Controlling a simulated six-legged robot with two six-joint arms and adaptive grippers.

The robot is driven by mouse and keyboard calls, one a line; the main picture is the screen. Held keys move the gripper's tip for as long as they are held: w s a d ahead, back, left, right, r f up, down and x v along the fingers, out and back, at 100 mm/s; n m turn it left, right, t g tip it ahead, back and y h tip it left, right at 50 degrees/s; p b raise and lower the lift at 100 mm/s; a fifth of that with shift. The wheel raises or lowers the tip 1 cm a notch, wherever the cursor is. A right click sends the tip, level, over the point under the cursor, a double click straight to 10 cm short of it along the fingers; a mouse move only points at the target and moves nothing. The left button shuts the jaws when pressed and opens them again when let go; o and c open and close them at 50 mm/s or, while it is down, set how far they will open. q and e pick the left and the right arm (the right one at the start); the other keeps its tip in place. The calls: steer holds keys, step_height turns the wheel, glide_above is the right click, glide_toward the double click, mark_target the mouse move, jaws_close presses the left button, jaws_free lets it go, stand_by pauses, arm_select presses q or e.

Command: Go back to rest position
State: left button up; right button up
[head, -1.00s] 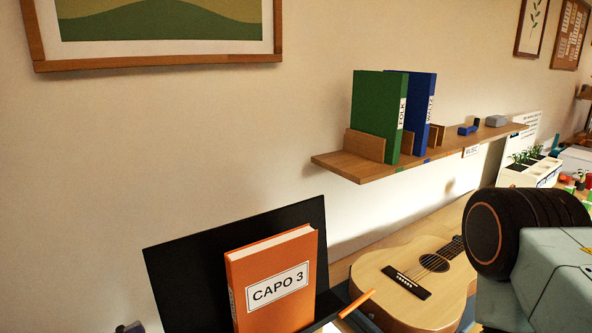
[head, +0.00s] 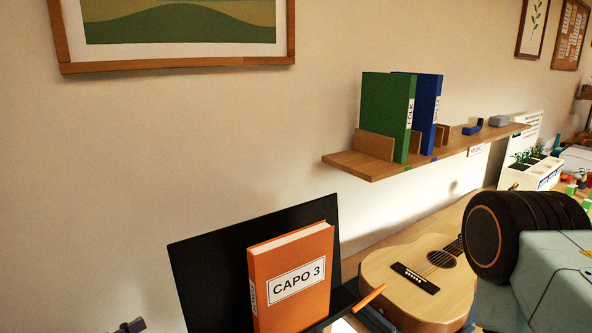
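Neither of my grippers shows clearly in the head view. A pale green arm link with a black ribbed joint, mine, fills the lower right; its gripper is out of frame. An orange book labelled CAPO 3 (head: 290,283) stands upright on a black music stand (head: 205,262) at the lower middle. A green FOLK binder (head: 386,115) and a blue WALTZ binder (head: 428,115) stand on the wooden wall shelf (head: 365,168) between wooden supports.
An acoustic guitar (head: 425,270) lies on the wooden bench right of the stand, close to my arm. An orange pencil-like stick (head: 370,297) sits at the stand's lip. A white planter (head: 532,175) is farther right. A framed picture (head: 180,66) hangs upper left.

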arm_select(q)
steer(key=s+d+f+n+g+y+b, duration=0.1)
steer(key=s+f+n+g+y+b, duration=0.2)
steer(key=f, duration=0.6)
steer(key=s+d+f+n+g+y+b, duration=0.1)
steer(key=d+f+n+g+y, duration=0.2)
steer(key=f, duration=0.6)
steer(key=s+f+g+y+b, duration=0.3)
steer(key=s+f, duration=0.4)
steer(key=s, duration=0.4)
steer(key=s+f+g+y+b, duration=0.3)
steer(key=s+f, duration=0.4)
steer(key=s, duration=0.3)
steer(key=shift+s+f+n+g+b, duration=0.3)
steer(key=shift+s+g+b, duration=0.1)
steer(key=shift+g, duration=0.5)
